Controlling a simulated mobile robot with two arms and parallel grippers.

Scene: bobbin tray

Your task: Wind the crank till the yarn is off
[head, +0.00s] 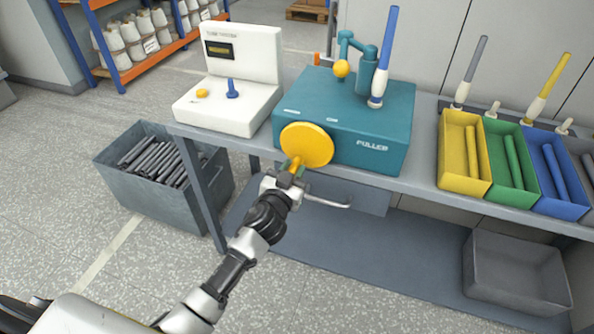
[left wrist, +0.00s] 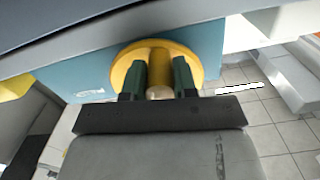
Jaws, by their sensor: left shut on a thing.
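The teal machine (head: 345,118), marked PULLER, stands on the grey bench. Its yellow crank disc (head: 308,143) is on the front face, with a yellow handle (head: 295,164) sticking out toward me. My left gripper (head: 289,176) is shut on this handle. In the left wrist view, the two dark green fingers (left wrist: 159,80) lie on both sides of the handle, in front of the yellow disc (left wrist: 190,58). A blue bobbin (head: 385,55) with a white foot stands upright on the machine, beside a teal arm with a yellow ball. I cannot tell how much yarn it carries. My right gripper is not in view.
A white console (head: 237,70) with a blue lever stands left of the machine. Yellow (head: 450,185), green and blue trays with rods line the right of the bench. A grey bin (head: 122,190) of dark rods is on the floor at left. An empty grey crate (head: 510,270) sits below.

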